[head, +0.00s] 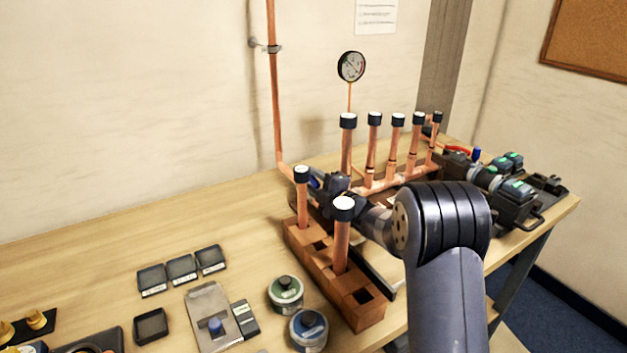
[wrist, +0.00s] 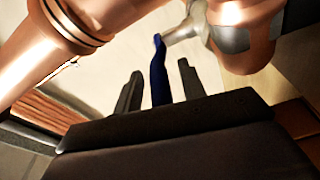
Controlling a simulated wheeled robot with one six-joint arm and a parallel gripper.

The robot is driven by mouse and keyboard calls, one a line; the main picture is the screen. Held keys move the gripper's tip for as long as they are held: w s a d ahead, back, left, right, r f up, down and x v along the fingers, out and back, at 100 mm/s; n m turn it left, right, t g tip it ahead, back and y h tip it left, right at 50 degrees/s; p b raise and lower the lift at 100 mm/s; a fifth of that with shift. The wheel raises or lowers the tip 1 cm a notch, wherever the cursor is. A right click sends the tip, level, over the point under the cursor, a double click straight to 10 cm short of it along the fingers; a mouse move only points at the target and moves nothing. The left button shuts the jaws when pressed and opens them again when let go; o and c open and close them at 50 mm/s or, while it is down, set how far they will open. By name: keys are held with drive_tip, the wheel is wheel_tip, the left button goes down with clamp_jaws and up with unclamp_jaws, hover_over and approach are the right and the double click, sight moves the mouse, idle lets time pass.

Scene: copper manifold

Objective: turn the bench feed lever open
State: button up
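The bench feed lever is a slim blue handle (wrist: 158,72) on a silver valve body (wrist: 232,38) in the wrist view. In the head view a small bit of the blue handle (head: 315,182) shows at the foot of the copper riser pipe. My gripper (wrist: 160,70) is open, with one dark finger on each side of the blue handle and a visible gap to both. In the head view my gripper (head: 328,184) is at the valve, and my wrist hides most of it.
A wooden block (head: 335,277) holding capped copper tubes stands just in front of my gripper. A copper manifold (head: 385,182) with several capped uprights is behind my arm. A copper riser pipe (head: 274,90) runs up the wall. Bench space left of the valve (head: 150,225) is clear.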

drive_tip(key=shift+c, duration=0.2)
clamp_jaws()
idle(0.5)
